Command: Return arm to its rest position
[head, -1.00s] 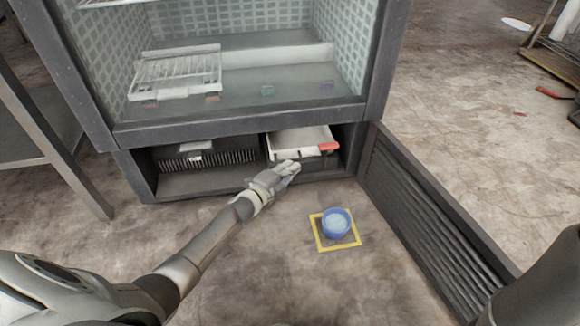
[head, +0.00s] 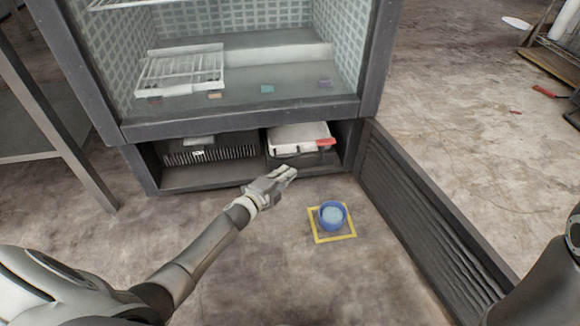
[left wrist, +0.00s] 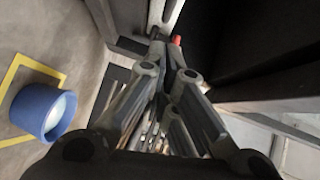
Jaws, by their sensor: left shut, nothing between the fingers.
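My left gripper (head: 284,174) is shut and empty. In the head view it is in front of the open lower bay of the freezer (head: 240,127), just below a white tray (head: 298,137) with a red handle (head: 326,142). The left arm reaches in from the lower left. In the left wrist view the closed fingers (left wrist: 165,45) point toward the bay, with a small red part beyond their tips. My right gripper is not in view; only part of my right arm shows at the right edge.
A blue bowl (head: 333,215) stands inside a yellow square outline (head: 352,235) on the floor, right of the gripper. A dark slatted panel (head: 425,215) stands open to the right of the bay. A metal-legged table (head: 60,130) is at left. Floor right of the panel is mostly clear.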

